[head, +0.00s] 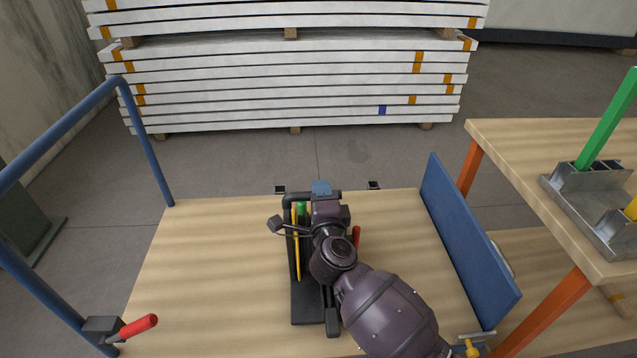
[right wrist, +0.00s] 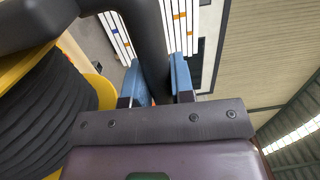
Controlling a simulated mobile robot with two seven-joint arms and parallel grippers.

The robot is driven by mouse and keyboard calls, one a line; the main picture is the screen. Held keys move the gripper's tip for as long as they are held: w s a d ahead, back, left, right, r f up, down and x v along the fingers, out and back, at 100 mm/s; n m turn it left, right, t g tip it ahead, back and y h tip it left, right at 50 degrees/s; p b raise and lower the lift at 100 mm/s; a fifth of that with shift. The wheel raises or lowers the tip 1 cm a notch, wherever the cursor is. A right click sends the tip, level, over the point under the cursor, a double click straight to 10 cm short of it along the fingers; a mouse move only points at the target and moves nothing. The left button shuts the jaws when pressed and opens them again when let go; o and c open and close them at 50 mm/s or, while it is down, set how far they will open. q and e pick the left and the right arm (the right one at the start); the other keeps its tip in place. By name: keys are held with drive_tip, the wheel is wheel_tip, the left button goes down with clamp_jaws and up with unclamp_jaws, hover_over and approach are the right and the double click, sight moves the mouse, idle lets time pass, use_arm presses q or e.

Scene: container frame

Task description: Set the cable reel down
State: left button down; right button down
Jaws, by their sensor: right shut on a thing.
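The cable reel (head: 308,304) shows in the head view as a black frame with a thin yellow edge, seen from above over the middle of the wooden deck (head: 220,270). I cannot tell whether its base touches the deck. In the right wrist view its yellow flange and black wound cable (right wrist: 45,115) fill the left side. My right gripper (head: 322,188) is shut on the reel's black top bar; its blue fingertips (right wrist: 160,85) sit on either side of the bar. My arm hides part of the reel. My left gripper is not in view.
A blue rail (head: 145,140) stands at the deck's left, and a blue panel (head: 465,240) borders its right. A red-handled lever (head: 138,327) is at the front left. A wooden table (head: 540,150) with a metal holder (head: 590,205) stands right. White stacked boards (head: 290,85) lie behind. The deck left of the reel is clear.

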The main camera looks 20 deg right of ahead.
drive_tip(key=shift+f, duration=0.2)
drive_tip(key=shift+r, duration=0.1)
drive_tip(key=c, duration=1)
unclamp_jaws()
drive_tip(key=shift+s+f, duration=0.1)
drive_tip(key=shift+f, duration=0.2)
drive_tip(key=p+v, duration=0.1)
drive_tip(key=v, duration=1.1)
